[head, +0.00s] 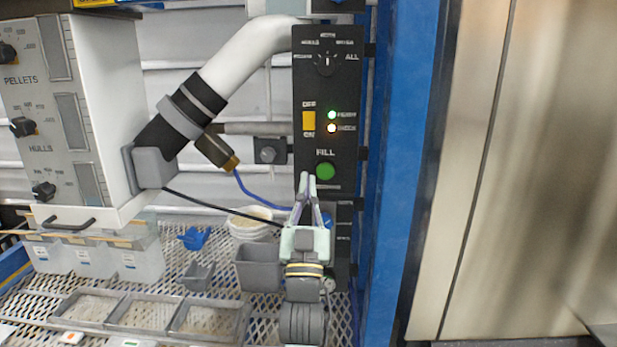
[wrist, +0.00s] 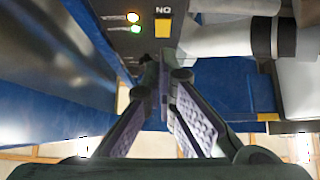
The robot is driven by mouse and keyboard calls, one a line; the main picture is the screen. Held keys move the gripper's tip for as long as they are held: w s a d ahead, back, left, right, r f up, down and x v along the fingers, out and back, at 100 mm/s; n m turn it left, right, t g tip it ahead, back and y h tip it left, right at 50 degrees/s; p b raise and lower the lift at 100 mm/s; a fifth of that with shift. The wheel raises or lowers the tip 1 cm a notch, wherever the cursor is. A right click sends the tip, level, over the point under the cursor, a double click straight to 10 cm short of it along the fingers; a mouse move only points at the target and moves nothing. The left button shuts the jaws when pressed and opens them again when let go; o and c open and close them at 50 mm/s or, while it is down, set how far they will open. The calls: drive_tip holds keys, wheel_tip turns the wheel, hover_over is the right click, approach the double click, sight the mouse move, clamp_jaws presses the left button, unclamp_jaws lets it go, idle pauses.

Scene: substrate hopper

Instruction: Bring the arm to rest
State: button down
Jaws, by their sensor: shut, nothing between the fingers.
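My gripper (head: 306,182) is shut and empty, with its fingertips together just below and left of the green FILL button (head: 325,171) on the black control panel (head: 345,90). I cannot tell whether the fingertips touch the panel. In the wrist view my gripper (wrist: 163,70) is also shut, its tips close to the panel's face. The yellow switch (head: 309,122) and two lit lamps, one green (head: 332,115) and one orange-white (head: 332,128), sit above the button. The FILL button is not clearly visible in the wrist view.
A white pipe (head: 245,55) and the pellets-and-hulls hopper (head: 80,100) stand left of the panel. Grey bins (head: 259,268), a white tub (head: 250,224) and a divided tray (head: 150,314) sit on the mesh shelf. A blue post (head: 395,170) rises right of the panel.

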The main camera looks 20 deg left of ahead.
drive_tip(key=shift+s+f, duration=0.25)
idle(0.3)
